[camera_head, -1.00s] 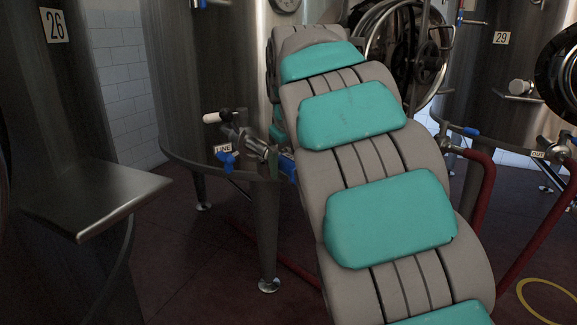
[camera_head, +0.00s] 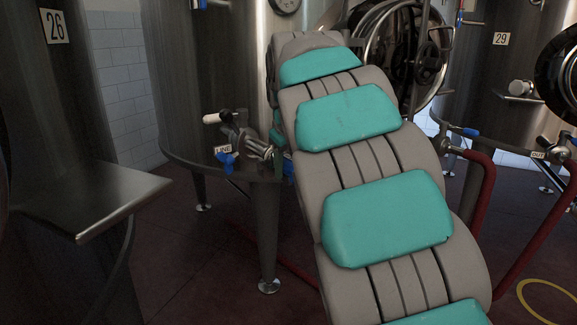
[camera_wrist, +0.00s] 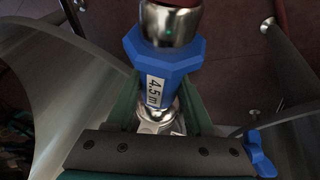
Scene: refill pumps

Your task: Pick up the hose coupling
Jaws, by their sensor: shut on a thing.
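The hose coupling (camera_wrist: 155,65) is a blue faceted collar with a white "4.5 m" label, in the middle of the wrist view. A bright metal end with a reddish part shows at its top, and a metal fitting (camera_wrist: 160,122) lies below it. My gripper (camera_wrist: 160,97) has its dark green fingers on both sides of the collar, shut on it. In the head view my arm hides most of the gripper and coupling. Only a green finger (camera_head: 279,166) and a sliver of blue show beside the tank's metal outlet (camera_head: 258,149).
The outlet has a blue-handled valve with a "LINE" tag (camera_head: 223,149) and a white-tipped lever. A steel shelf (camera_head: 95,200) juts out at left beside tank 26. Red hoses (camera_head: 481,190) hang at right. A yellow ring (camera_head: 550,300) lies on the floor.

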